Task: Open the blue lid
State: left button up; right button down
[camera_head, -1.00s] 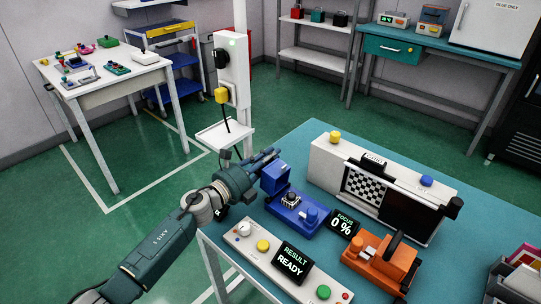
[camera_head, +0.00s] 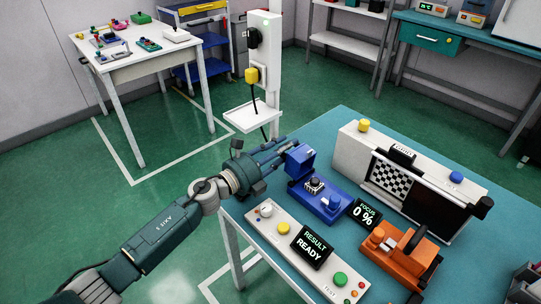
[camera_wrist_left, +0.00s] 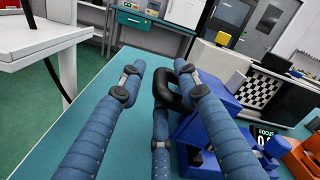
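The blue lid (camera_head: 300,158) stands raised at the back left end of the blue device (camera_head: 325,202) on the table. A black piece and a blue knob show on the device's top. In the left wrist view the lid (camera_wrist_left: 222,88) is partly hidden behind the right-hand finger. A black looped handle (camera_wrist_left: 178,85) by the lid shows between the fingers. My left gripper (camera_head: 286,148) is at the lid's left side, fingers spread. In the wrist view the fingers are apart; whether one touches the lid or handle I cannot tell. My right gripper is not in view.
On the teal table (camera_head: 345,115), a white checkerboard unit (camera_head: 365,150) stands behind, an orange device (camera_head: 405,250) to the right, and a "RESULT READY" panel (camera_head: 268,228) in front. A focus display (camera_head: 364,213) reads 0 %. A white post with a shelf (camera_head: 250,116) stands beyond the gripper.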

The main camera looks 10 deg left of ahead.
pick_arm(q)
jog(key=v, duration=0.7)
jog(key=shift+s+a, duration=0.15)
